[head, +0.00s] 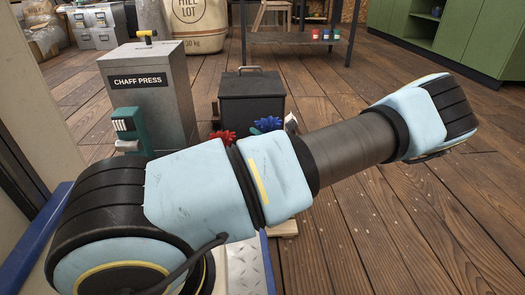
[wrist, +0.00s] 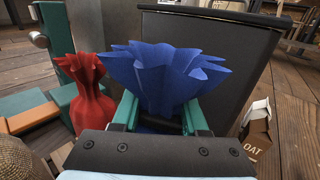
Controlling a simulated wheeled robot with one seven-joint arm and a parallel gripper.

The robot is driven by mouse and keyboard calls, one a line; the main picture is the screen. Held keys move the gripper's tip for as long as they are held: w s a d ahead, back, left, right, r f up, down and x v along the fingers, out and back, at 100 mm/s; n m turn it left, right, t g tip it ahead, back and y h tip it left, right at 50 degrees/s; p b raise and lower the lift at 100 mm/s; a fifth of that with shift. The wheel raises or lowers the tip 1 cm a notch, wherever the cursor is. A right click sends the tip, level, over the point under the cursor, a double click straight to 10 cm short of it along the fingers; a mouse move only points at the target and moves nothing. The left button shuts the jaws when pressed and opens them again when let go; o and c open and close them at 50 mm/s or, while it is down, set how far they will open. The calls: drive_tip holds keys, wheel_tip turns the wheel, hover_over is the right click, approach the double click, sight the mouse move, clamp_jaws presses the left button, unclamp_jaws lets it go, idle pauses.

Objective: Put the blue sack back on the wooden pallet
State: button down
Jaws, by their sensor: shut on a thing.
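The blue sack (wrist: 165,75), with a frilled, gathered top, stands upright between the green fingers of my gripper (wrist: 160,112) in the wrist view. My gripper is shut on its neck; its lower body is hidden. The sack's top (head: 267,124) also shows in the head view, in front of a dark bin, with my arm hiding what is below. A pale wooden edge (head: 287,229) shows beneath my arm; I cannot tell whether it is the pallet. No pallet shows clearly in either view.
A red sack (wrist: 90,95) stands just left of the blue one. The dark lidded bin (head: 250,97) is close behind, with the chaff press (head: 153,90) to its left. A small open carton (wrist: 257,130) is at right. Plank floor (head: 400,225) is clear on the right.

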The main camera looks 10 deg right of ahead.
drive_tip(key=shift+f+b, duration=1.2)
drive_tip(key=shift+f, duration=0.95)
drive_tip(key=shift+c, duration=2.2)
unclamp_jaws()
drive_tip(key=shift+f, duration=0.1)
drive_tip(key=p+v, duration=0.5)
drive_tip(key=v, duration=0.7)
